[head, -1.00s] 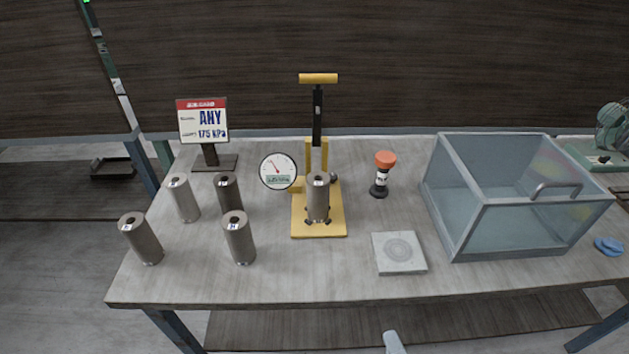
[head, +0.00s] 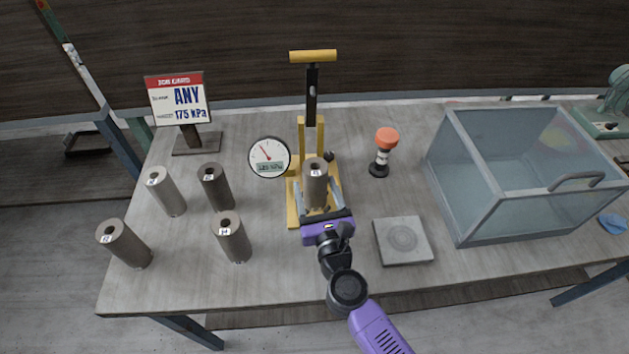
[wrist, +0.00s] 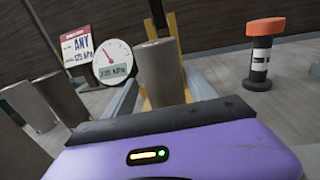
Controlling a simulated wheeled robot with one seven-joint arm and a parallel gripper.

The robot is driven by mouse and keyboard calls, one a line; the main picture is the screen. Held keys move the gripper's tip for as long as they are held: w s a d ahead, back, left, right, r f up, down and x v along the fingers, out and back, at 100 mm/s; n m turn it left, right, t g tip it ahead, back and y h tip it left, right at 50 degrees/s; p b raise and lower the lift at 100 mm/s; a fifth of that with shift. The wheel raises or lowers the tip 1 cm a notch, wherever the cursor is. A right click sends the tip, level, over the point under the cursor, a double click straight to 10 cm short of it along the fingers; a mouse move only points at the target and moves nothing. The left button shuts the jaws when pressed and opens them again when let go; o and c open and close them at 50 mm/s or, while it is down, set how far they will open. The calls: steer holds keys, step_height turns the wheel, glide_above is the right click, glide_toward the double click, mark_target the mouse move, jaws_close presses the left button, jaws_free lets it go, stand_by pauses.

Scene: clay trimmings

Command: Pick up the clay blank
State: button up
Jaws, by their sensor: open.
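Several grey-brown cylinders with a dark hole in the top stand on the table; I take the one on the yellow press to be the clay blank (head: 315,186). It stands upright on the press base, and its side shows close up in the wrist view (wrist: 158,72). My gripper (head: 320,196) is open at the front of the press, with one finger on each side of this blank. In the wrist view the fingers (wrist: 163,88) flank it with visible gaps. The blank's lower end is hidden behind my purple gripper body there.
The yellow press (head: 292,205) has a tall handle and a round gauge (head: 269,157) at its left. Labelled cylinders (head: 232,240) stand to the left, below a sign (head: 178,100). An orange-topped post (head: 386,140), a square grey plate (head: 403,241) and a clear box (head: 535,190) are right.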

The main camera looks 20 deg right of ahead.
steer(key=w, duration=0.3)
steer(key=w+d, duration=0.1)
steer(key=shift+w+d+r+p, duration=0.1)
steer(key=shift+w+r+p, duration=0.05)
steer(key=shift+r+p, duration=0.15)
steer(key=shift+w+d+f, duration=0.1)
steer(key=shift+w+f, duration=0.05)
steer(key=shift+w, duration=0.45)
jaws_close()
